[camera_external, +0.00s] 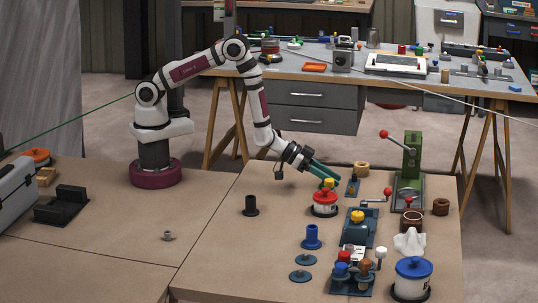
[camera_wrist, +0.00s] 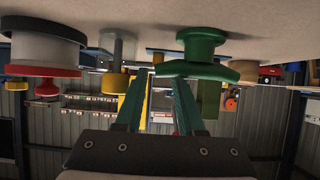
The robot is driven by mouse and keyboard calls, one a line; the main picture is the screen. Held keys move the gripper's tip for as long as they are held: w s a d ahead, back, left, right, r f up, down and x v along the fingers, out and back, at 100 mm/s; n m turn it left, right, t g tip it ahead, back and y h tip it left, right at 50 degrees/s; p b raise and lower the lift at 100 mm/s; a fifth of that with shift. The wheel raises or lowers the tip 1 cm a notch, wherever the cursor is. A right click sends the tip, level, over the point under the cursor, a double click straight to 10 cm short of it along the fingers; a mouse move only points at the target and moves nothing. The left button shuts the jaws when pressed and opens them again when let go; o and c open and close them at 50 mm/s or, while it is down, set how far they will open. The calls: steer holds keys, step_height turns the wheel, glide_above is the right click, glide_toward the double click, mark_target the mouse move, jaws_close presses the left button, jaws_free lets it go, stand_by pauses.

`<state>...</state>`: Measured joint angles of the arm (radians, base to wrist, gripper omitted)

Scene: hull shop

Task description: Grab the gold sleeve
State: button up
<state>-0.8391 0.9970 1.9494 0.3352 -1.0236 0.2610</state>
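A short gold-tan ring-shaped sleeve (camera_external: 361,169) stands on the brown bench in the external view, a little to the right of my gripper and apart from it. I cannot clearly pick it out in the wrist view. My gripper (camera_external: 334,178) has green fingers and points down to the right, just above the bench. In the wrist view its two fingers (camera_wrist: 160,78) are apart with nothing between them. A green flanged piece (camera_wrist: 203,45) shows beyond the right finger; whether it touches is unclear.
A red-lidded jar (camera_external: 325,204) stands just below my gripper; it also shows in the wrist view (camera_wrist: 42,52). A green lever press (camera_external: 410,170), blue fixture (camera_external: 353,236) and dark brown sleeve (camera_external: 440,207) stand to the right.

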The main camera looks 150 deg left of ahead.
mark_target(344, 194)
steer(key=x, duration=0.4)
steer(key=shift+w+a+f, duration=0.1)
steer(key=shift+w+f, duration=0.05)
steer(key=shift+w, duration=0.15)
jaws_close()
